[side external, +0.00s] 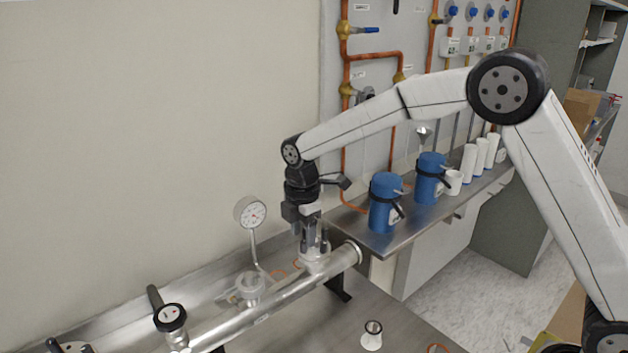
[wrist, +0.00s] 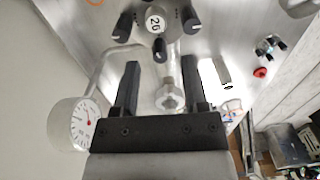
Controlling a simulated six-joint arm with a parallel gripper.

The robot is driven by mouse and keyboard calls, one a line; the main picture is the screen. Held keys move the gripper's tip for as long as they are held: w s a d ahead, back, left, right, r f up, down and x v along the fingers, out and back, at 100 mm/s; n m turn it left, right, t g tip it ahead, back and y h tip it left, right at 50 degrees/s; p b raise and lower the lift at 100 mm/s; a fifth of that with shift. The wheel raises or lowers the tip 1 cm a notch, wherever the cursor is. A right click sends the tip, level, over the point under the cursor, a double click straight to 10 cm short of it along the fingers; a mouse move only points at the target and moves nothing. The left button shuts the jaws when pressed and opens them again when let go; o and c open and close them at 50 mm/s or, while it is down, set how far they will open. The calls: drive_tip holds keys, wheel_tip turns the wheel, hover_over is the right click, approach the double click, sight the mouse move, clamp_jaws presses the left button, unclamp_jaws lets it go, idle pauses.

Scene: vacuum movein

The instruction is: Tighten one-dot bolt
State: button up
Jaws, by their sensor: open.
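My gripper (side external: 313,248) is open above the right end of the steel pipe (side external: 278,300), beside a port there. In the wrist view, its two dark fingers (wrist: 160,64) stand apart, with a round metal fitting (wrist: 171,98) showing between them. Ahead of the fingertips is a round piece with a numbered face (wrist: 155,19). Several black bolts (wrist: 123,28) with pale marks surround it; another bolt (wrist: 160,48) lies near the fingertips. The marks are too small for me to tell which bolt has one dot. The gripper partly hides the port in the side view.
A dial gauge (side external: 250,212) stands left of my gripper and also shows in the wrist view (wrist: 82,123). A black-handled valve (side external: 170,317) is at lower left. Blue flasks (side external: 385,202) stand on the steel shelf. A white cone-shaped piece (side external: 371,341) sits on the bench.

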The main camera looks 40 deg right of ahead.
sight(301, 241)
wheel_tip(301, 241, up, 6)
drive_tip(key=shift+f, duration=0.1)
drive_tip(key=shift+w+a+f+m, duration=0.15)
drive_tip(key=shift+a+m, duration=0.1)
drive_tip(key=shift+m, duration=0.05)
drive_tip(key=shift+w+a+f+m+g+h, duration=0.1)
drive_tip(key=shift+w+a+m+g+h, duration=0.25)
drive_tip(key=shift+m+h, duration=0.4)
drive_tip(key=shift+w+a+m+g+h, duration=0.1)
drive_tip(key=shift+a+m+g+h, duration=0.35)
drive_tip(key=shift+m, duration=0.55)
drive_tip(key=shift+w+a+f+m+g+h, duration=0.1)
drive_tip(key=shift+w+a+m+g+h, duration=0.25)
drive_tip(key=shift+m+h, duration=0.45)
drive_tip(key=shift+s, duration=0.1)
